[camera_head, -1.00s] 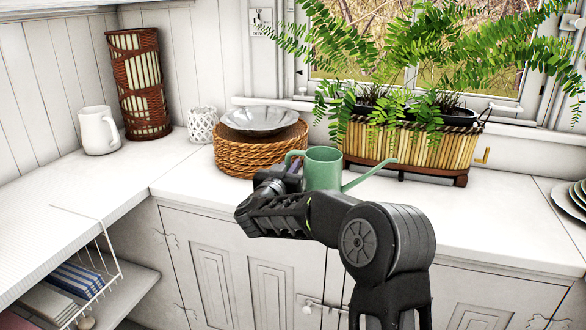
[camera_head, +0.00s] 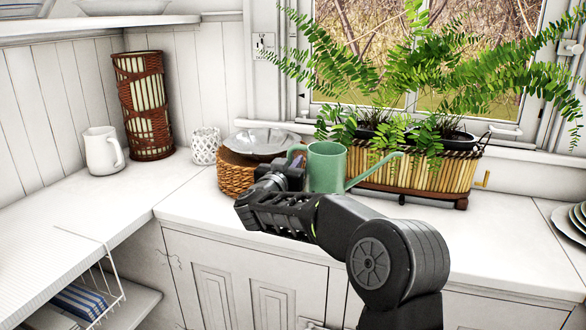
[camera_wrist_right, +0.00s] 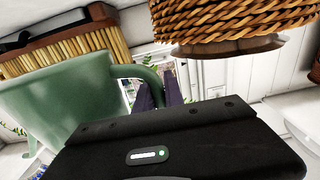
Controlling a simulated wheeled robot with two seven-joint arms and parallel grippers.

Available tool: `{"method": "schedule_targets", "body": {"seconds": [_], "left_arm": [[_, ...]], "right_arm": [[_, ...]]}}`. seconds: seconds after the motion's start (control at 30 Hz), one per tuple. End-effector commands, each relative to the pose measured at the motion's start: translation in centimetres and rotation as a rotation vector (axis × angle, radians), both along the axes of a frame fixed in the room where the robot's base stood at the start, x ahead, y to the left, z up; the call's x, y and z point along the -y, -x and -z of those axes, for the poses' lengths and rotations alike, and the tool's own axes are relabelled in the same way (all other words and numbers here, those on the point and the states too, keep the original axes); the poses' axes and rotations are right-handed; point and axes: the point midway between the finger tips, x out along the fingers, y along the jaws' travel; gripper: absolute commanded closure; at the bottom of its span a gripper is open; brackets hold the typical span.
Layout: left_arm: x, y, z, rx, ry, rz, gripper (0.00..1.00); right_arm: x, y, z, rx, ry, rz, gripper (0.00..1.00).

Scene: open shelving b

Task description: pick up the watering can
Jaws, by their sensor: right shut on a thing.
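The green watering can (camera_head: 327,168) is upright in the head view, in front of the wicker basket and the planter, its spout toward the right. It also shows large at the left of the right wrist view (camera_wrist_right: 60,105). My right gripper (camera_head: 294,168) is at the can's left side, shut on its handle. The dark fingers (camera_wrist_right: 158,97) show at the handle in the wrist view. My forearm hides part of the can's lower left. The can appears raised above the counter. My left gripper is not in view.
The wicker basket (camera_head: 235,177) with a metal bowl (camera_head: 262,142) stands just behind. A long planter (camera_head: 415,170) with ferns is behind right. A white pitcher (camera_head: 102,150) and a wicker lantern (camera_head: 144,105) stand far left.

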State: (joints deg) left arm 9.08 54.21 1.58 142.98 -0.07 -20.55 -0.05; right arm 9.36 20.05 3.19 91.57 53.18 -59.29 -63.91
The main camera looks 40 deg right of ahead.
Motion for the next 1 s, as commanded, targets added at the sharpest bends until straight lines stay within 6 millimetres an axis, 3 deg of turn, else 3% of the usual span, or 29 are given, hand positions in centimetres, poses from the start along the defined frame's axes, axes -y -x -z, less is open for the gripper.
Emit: {"method": "schedule_targets", "body": {"seconds": [0.3, 1.0], "left_arm": [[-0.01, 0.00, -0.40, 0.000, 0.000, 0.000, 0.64], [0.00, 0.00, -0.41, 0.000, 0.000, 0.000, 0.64]], "right_arm": [[-0.01, 0.00, -1.48, 0.003, 0.005, -0.001, 1.00], [0.00, 0.02, -1.54, 0.004, 0.005, 0.000, 1.00]]}}
